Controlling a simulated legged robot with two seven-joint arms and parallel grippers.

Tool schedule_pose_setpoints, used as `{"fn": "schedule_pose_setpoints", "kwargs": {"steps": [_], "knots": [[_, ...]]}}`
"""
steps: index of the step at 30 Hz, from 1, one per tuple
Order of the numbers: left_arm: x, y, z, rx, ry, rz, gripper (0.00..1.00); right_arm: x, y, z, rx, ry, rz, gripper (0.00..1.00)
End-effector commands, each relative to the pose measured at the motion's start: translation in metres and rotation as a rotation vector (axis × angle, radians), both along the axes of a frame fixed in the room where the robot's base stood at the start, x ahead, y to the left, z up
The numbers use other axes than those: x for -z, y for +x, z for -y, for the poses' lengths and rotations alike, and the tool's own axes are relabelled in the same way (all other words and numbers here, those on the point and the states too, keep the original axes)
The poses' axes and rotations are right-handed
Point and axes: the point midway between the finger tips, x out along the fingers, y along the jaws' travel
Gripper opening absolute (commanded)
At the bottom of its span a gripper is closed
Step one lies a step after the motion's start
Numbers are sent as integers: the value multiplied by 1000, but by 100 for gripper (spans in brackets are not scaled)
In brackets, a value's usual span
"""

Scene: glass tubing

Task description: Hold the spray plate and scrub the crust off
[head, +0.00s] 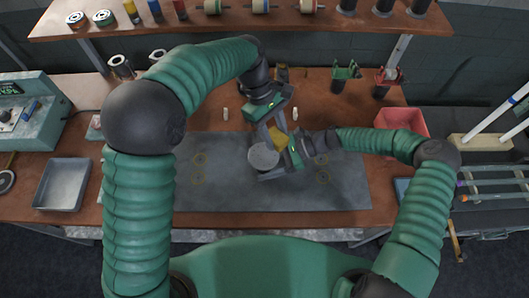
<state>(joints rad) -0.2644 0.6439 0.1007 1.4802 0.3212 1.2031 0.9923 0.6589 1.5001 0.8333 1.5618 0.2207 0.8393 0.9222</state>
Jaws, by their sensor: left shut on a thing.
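A round pale grey plate (263,156) is over the middle of the grey mat, by my right gripper (279,160). My right gripper comes in from the right, its grey fingers close around the plate's right and near side; whether they grip it is hard to tell. Whether the block touches the plate is hidden by the overlapping fingers. No crust can be made out at this size.
The grey mat (225,190) with yellow ring marks is mostly clear. A metal tray (64,184) is at left, a red bin (402,121) at right. Small clamp stands (345,76) stand at the back. A shelf (220,25) with spools overhangs the bench.

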Motion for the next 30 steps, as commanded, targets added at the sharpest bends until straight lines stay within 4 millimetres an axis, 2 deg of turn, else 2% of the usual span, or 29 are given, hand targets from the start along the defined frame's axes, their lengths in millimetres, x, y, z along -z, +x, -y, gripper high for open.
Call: {"fn": "schedule_pose_setpoints", "kwargs": {"steps": [4,7,15,18,23,27,30], "knots": [[0,0,0,0,0,0,2,-1,1,4,1,-1,1,72],[0,0,0,0,0,0,2,-7,5,18,3,-2,2,72],[0,0,0,0,0,0,2,-32,17,81,3,-2,1,72],[0,0,0,0,0,0,2,-39,21,98,2,-2,1,72],[0,0,0,0,0,0,2,-44,23,109,0,1,-1,72],[0,0,-2,2,-1,-1,2,-45,22,109,-6,-6,3,72],[4,1,-11,25,0,-2,2,-43,13,105,-56,-62,39,72]]}}
